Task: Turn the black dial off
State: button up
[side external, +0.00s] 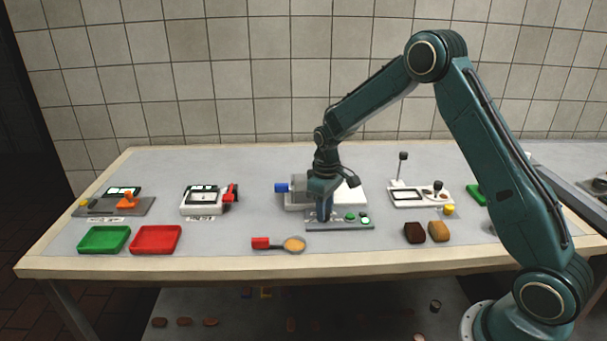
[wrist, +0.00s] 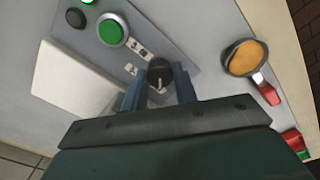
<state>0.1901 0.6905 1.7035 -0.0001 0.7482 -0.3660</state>
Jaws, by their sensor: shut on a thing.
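The black dial (wrist: 159,74) sits on a grey control panel (side external: 345,226), with a light pointer line on its top. My gripper (wrist: 160,92) is shut on the dial, with one blue finger on each side of it in the wrist view. In the side view my gripper (side external: 324,210) points straight down at the left part of the panel and hides the dial. The same panel carries a green button (wrist: 111,31), a small green light (wrist: 88,1) and a black knob (wrist: 75,17).
A red-handled ladle (side external: 276,244) with orange-tan contents lies in front of the panel. A white machine (side external: 352,193) stands right behind it. Green (side external: 104,239) and red (side external: 156,239) trays lie at the left; brown (side external: 414,232) and tan (side external: 438,231) pieces lie at the right.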

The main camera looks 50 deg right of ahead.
jog(key=n, duration=0.4)
jog(key=shift+r+n, duration=0.1)
jog(key=shift+n, duration=0.2)
jog(key=n, duration=0.4)
jog(key=shift+n, duration=0.3)
jog(key=shift+w, duration=0.1)
jog(key=o, duration=1)
jog(key=shift+c, duration=0.2)
notch_tip(320, 180, up, 14)
dwell(0.4)
